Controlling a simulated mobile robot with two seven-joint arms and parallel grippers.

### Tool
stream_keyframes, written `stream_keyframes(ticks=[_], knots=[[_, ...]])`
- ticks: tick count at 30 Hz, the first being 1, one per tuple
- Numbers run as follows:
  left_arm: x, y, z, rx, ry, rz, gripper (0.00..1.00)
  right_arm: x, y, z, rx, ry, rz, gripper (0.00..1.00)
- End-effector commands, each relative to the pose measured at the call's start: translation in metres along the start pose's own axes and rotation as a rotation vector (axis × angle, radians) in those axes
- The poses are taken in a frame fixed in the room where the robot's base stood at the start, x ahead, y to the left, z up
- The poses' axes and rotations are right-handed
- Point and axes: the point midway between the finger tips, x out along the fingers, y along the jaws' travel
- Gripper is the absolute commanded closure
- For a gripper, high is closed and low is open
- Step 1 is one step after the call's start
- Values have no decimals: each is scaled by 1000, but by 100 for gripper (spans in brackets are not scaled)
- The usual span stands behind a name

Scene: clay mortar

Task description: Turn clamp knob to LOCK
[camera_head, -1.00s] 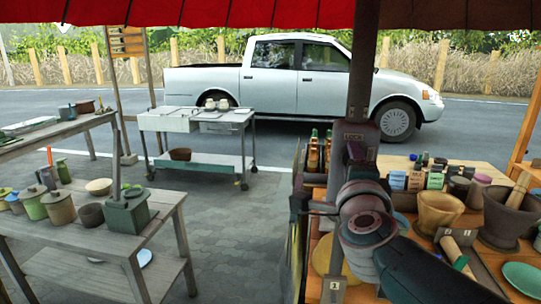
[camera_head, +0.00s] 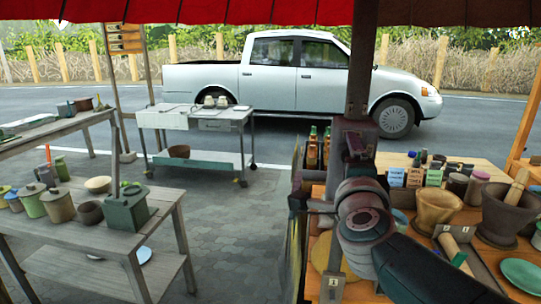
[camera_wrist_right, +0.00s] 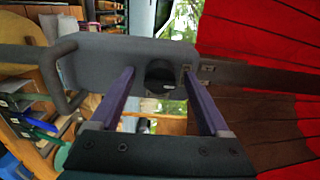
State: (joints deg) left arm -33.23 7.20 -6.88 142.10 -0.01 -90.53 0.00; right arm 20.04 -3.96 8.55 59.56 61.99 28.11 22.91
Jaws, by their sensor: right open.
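My right gripper (camera_wrist_right: 159,78) shows in the right wrist view with its two purple fingers apart. A dark round knob (camera_wrist_right: 160,76) sits between the fingertips on a grey clamp plate (camera_wrist_right: 100,65). A small gap seems to show on each side of the knob; I cannot tell whether the fingers touch it. Two small labels (camera_wrist_right: 197,71) are right of the knob, too small to read. In the head view my right gripper (camera_head: 356,142) is at the dark post (camera_head: 364,60) and hides the knob. My left gripper is out of view.
A grey table (camera_head: 60,228) with pots stands left. Paving between them is clear. A red canopy (camera_head: 230,12) hangs overhead.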

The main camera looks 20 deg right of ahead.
Motion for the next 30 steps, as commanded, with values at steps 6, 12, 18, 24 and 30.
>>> stream_keyframes(ticks=[6,12,18,24,30], knots=[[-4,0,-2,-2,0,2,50,-5,-1,0,0,-1,1,20],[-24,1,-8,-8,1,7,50,-39,-4,0,-1,-1,4,20],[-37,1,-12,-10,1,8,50,-78,-3,0,1,-1,3,20],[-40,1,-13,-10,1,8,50,-98,0,0,1,0,1,20],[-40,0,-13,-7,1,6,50,-100,0,0,1,0,0,20]])
